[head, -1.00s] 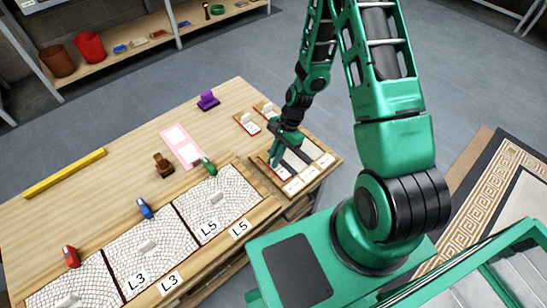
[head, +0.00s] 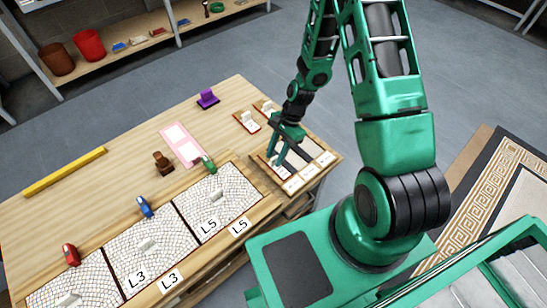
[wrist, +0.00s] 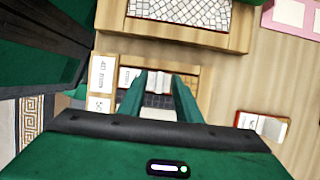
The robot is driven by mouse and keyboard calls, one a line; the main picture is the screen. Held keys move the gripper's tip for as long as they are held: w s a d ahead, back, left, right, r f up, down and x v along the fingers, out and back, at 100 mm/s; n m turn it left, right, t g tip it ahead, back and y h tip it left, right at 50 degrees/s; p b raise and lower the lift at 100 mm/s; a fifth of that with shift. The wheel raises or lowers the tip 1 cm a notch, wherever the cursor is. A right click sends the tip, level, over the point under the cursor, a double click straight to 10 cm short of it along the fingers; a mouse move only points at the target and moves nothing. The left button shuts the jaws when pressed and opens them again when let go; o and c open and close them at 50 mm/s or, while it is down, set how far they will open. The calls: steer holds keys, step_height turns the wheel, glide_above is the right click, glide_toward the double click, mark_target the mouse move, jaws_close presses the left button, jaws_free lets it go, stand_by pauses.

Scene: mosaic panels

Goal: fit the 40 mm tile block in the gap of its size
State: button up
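In the head view the tray (head: 335,157) sits at the right end of the table, with white labels along its near edge. My gripper (head: 277,161) points down over its left part. In the wrist view its two green fingers (wrist: 160,76) stand apart, with no block clearly seen held between them. A "40 mm" label (wrist: 103,72) lies left of the fingers. A pale block with a red edge (wrist: 127,79) lies between that label and the left finger, in the tray. The mosaic panels (head: 185,190) have pale gap-like patches, too small to size.
Two white-and-red pieces (head: 247,121) lie behind the tray; one shows at right in the wrist view (wrist: 262,126). Red (head: 70,256), blue (head: 145,207) and green (head: 208,164) handled objects stand along the panels. A pink sheet (head: 182,145) and brown (head: 163,163) and purple (head: 207,98) objects are farther back.

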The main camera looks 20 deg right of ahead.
steer(key=v, duration=0.9)
steer(key=s+d+r+n+h, duration=0.2)
steer(key=s+d+r, duration=0.3)
steer(key=r, duration=0.4)
steer(key=s+d+r+n+h, duration=0.1)
steer(key=s+d+r+n, duration=0.25)
steer(key=d+r, duration=0.45)
steer(key=s+r+n, duration=0.1)
steer(key=s+r, duration=0.4)
steer(key=s, duration=0.3)
steer(key=s+r+n+t+h, duration=0.1)
steer(key=s+r, duration=0.5)
steer(key=s, duration=0.2)
steer(key=shift+n, duration=0.25)
